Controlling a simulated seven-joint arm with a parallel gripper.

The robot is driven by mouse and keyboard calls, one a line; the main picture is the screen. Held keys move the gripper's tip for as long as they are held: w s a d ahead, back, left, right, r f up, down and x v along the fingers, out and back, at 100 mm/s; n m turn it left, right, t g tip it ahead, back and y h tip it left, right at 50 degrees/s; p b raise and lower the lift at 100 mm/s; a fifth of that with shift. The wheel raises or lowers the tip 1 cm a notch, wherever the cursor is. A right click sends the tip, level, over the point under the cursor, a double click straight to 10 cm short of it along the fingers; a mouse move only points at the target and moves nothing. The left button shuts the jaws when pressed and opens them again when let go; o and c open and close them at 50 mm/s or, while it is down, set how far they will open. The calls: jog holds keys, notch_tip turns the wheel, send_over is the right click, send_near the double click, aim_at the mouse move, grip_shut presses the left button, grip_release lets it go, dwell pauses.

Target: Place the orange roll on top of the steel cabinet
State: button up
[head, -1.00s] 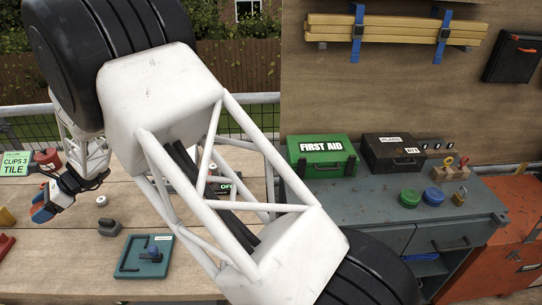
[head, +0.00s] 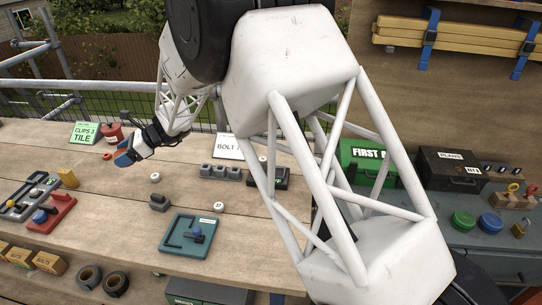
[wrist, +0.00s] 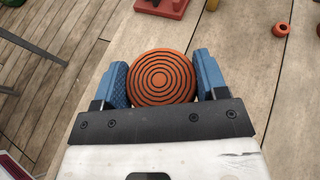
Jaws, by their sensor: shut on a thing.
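The orange roll (wrist: 161,78), round with dark concentric rings on its end, sits between the two blue fingers of my gripper (wrist: 163,82) in the wrist view. The fingers are shut on its sides. In the head view my gripper (head: 126,156) is small, over the far left of the wooden bench, and the roll is hard to make out there. The steel cabinet (head: 500,262) is blue-grey and stands at the right, partly hidden by my arm. My gripper is well to the left of it.
On the cabinet top stand a green first aid box (head: 366,160), a black box (head: 452,169), a green roll (head: 464,220), a blue roll (head: 490,223) and a key block (head: 514,199). The bench (head: 110,200) holds a green tray (head: 188,236) and several small parts.

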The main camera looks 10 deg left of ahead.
jog(key=w+d+r+m+t+y, duration=0.15)
jog(key=w+d, duration=0.35)
jog(key=d, duration=0.8)
jog(key=w+d+m+t, duration=0.3)
jog(key=w+d, duration=0.1)
jog(key=d, duration=0.8)
jog(key=w+d+r+m+t, duration=0.1)
jog(key=w+d+m+t, duration=0.3)
jog(key=d, duration=0.9)
jog(key=s+d+m+t+h, duration=0.2)
jog(key=d+t, duration=0.2)
jog(key=d, duration=2.3)
jog(key=s+d+f+m+t+h, duration=0.2)
jog(key=s+d+m+t+h, duration=0.15)
jog(key=s+d, duration=0.95)
jog(key=s+d+f+m+t+h, duration=0.1)
jog(key=s+d+m+t+h, duration=0.3)
jog(key=s+d, duration=0.9)
notch_tip(320, 180, down, 8)
jog(key=w+d+g+y, duration=0.1)
jog(key=shift+w+m, duration=0.2)
jog(key=shift+m, duration=0.2)
jog(key=shift+w, duration=0.1)
